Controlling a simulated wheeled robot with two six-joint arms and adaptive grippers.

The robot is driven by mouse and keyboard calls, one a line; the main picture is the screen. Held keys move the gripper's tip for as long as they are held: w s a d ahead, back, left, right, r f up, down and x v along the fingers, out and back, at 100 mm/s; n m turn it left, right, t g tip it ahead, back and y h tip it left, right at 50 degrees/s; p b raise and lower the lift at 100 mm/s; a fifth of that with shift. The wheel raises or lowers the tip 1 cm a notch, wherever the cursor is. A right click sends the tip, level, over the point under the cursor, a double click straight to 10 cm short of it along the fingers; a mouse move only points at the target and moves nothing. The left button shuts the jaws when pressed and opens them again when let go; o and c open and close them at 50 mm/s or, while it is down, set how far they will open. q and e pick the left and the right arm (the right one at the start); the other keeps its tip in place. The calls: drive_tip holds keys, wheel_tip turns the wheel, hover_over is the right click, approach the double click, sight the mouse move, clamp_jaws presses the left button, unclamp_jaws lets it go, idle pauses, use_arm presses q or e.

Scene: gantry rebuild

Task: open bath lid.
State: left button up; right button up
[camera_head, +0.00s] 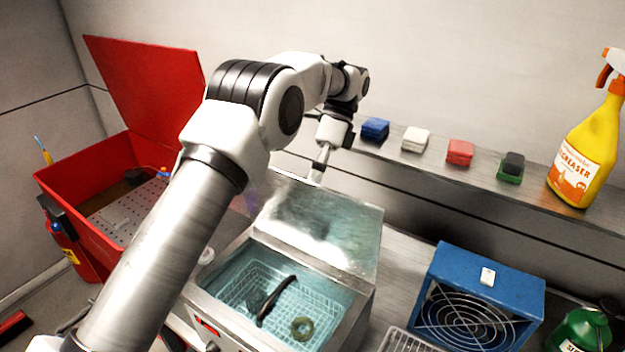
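The bath (362,315) is a steel box at the bottom centre, with teal liquid and a white wire basket inside. A dark curved part and a greenish ring show in the basket. Its shiny lid (325,232) stands raised at the back, tilted up, leaving the bath open. My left arm reaches across from the lower left. My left gripper (318,172) is at the lid's upper edge; I cannot tell whether it touches the lid. Its fingers are small and partly hidden, so their opening is unclear. My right gripper is not in view.
A red parts washer (90,180) with its lid up stands left. A wall shelf (400,160) holds coloured blocks and a yellow spray bottle (585,155). A blue fan box (490,270) and a green container (580,330) stand right of the bath.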

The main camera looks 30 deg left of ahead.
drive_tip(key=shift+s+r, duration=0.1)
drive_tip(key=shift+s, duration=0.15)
use_arm(q)
drive_tip(key=shift+s+d+r, duration=0.15)
drive_tip(key=shift+s, duration=0.15)
drive_tip(key=shift+w, duration=0.2)
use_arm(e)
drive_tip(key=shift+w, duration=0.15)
